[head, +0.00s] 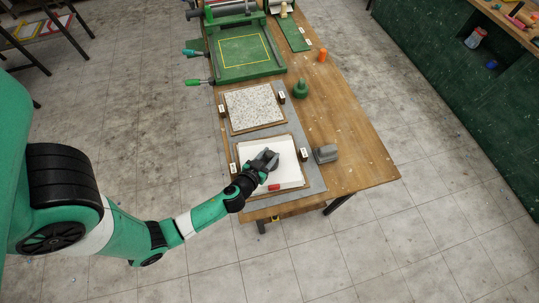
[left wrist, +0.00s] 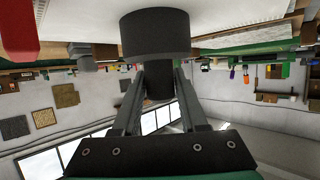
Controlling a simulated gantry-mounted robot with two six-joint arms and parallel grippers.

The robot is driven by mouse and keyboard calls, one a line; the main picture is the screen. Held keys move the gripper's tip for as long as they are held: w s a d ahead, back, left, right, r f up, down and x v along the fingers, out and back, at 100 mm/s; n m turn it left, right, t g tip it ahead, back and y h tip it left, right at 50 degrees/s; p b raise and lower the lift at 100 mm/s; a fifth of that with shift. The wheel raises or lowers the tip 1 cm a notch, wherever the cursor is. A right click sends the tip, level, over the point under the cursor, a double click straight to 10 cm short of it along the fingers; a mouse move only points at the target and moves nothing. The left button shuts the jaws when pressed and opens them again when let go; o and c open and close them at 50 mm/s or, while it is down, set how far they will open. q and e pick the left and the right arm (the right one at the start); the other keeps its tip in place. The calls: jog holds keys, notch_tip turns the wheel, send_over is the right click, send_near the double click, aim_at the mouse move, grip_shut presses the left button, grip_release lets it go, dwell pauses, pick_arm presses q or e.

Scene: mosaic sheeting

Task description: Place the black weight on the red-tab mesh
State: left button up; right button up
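The red-tab mesh is a white framed sheet (head: 285,168) at the near end of the table, with a red tab (head: 274,187) on its near edge. The tab also shows large at the upper left of the left wrist view (left wrist: 18,28). My left gripper (head: 262,167) is over the middle of this sheet. In the left wrist view its fingers (left wrist: 159,80) close on the knob of the dark round weight (left wrist: 155,35). The weight's broad end faces the white sheet; I cannot tell whether it touches. My right gripper is out of view.
A speckled framed panel (head: 254,107) lies behind the white sheet. A green weight (head: 300,89) and a grey block (head: 326,154) stand to the right. A green frame press (head: 245,50) and an orange item (head: 322,55) are farther back.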

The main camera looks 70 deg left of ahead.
pick_arm(q)
jog(key=o, duration=0.3)
jog(key=shift+r+p, duration=0.3)
jog(key=shift+p, duration=0.05)
jog(key=p+v, duration=0.1)
jog(key=v, duration=1.1)
jog(key=shift+a+f+p, duration=0.1)
jog(key=shift+p, duration=0.2)
